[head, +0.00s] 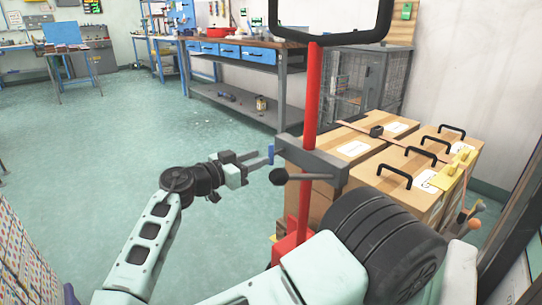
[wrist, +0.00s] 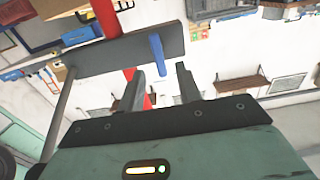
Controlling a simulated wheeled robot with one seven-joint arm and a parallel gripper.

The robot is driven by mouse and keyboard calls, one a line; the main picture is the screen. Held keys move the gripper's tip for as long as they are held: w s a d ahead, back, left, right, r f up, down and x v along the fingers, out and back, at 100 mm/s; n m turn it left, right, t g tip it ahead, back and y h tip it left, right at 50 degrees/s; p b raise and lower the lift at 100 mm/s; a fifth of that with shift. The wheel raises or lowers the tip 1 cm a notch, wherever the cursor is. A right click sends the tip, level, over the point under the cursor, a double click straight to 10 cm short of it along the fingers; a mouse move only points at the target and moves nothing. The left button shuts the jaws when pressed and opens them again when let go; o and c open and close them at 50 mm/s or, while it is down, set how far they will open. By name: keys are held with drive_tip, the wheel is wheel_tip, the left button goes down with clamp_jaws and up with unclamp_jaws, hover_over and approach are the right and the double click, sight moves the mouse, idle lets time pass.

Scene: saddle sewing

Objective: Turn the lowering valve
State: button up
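The likely lowering valve is a small blue lever (head: 270,153) on the left end of a grey bracket (head: 318,160) clamped to a red upright post (head: 312,95). In the wrist view the blue lever (wrist: 157,54) sticks out from the face of the grey bracket (wrist: 115,52). My gripper (head: 254,160) is just left of the lever in the head view. In the wrist view my gripper (wrist: 160,82) is open and empty, with the lever's tip just ahead of the gap between its fingers. I see no contact.
Cardboard boxes (head: 415,165) with black handles stand right of the post. A workbench (head: 245,75) stands behind. The floor (head: 100,150) on the left is clear.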

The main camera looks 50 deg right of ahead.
sight(269, 153)
drive_tip(key=x, duration=0.5)
drive_tip(key=shift+s+d, duration=0.1)
drive_tip(key=shift+d, duration=0.25)
clamp_jaws()
